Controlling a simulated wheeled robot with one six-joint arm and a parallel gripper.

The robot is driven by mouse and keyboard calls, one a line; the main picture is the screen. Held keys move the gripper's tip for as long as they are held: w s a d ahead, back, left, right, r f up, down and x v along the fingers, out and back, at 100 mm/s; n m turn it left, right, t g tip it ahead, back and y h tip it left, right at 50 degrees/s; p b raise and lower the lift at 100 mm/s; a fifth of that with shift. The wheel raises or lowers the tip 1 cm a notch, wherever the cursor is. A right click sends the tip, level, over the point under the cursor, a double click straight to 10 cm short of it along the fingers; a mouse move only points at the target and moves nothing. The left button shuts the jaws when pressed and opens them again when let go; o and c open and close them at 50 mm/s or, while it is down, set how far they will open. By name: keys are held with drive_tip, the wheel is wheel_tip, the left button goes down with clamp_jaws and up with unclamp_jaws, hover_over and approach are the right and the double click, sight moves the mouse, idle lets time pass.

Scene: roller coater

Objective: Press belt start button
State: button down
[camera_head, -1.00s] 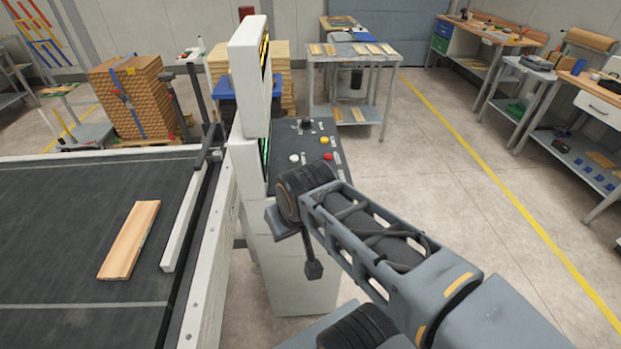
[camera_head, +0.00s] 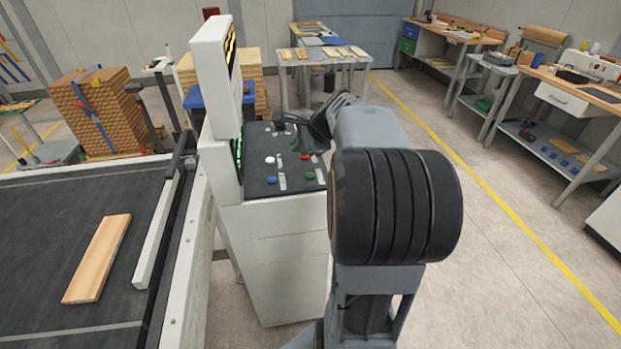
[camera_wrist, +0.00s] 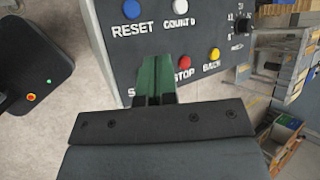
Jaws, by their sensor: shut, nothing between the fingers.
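The control panel (camera_head: 258,183) is a dark sloped top on a pale cabinet. Its green button (camera_head: 310,175) and red button (camera_head: 305,156) show in the head view. In the wrist view my gripper (camera_wrist: 156,72) is shut and empty, its two greenish fingers together over the panel (camera_wrist: 115,45). The fingers cover the spot left of the red button (camera_wrist: 184,62) marked STOP. Only an "S" of the label there shows, and the button itself is hidden. I cannot tell if the fingertips touch the panel. In the head view the fingertips are not clear behind my arm.
A blue RESET button (camera_wrist: 131,9), a white COUNT 0 button (camera_wrist: 180,6) and a yellow BACK button (camera_wrist: 214,53) are close by. A tall white screen post (camera_head: 215,80) rises beside the panel. The belt (camera_head: 55,215) with a wooden board (camera_head: 97,258) lies left.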

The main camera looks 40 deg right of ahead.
sight(310, 176)
drive_tip(key=d+m, duration=0.1)
drive_tip(key=d, duration=0.1)
drive_tip(key=w+d+m, duration=0.1)
drive_tip(key=d, duration=0.1)
drive_tip(key=shift+d+f+m+t, duration=0.1)
drive_tip(key=shift+d+m+t, duration=0.05)
drive_tip(key=shift+m+t, duration=0.2)
drive_tip(key=shift+f, duration=0.15)
wheel_tip(310, 176, down, 8)
drive_tip(key=b, duration=0.7)
drive_tip(key=shift+f+b, duration=0.25)
drive_tip(key=shift+b, duration=0.15)
drive_tip(key=shift+f, duration=0.15)
idle(1.3)
drive_tip(key=shift+f, duration=0.3)
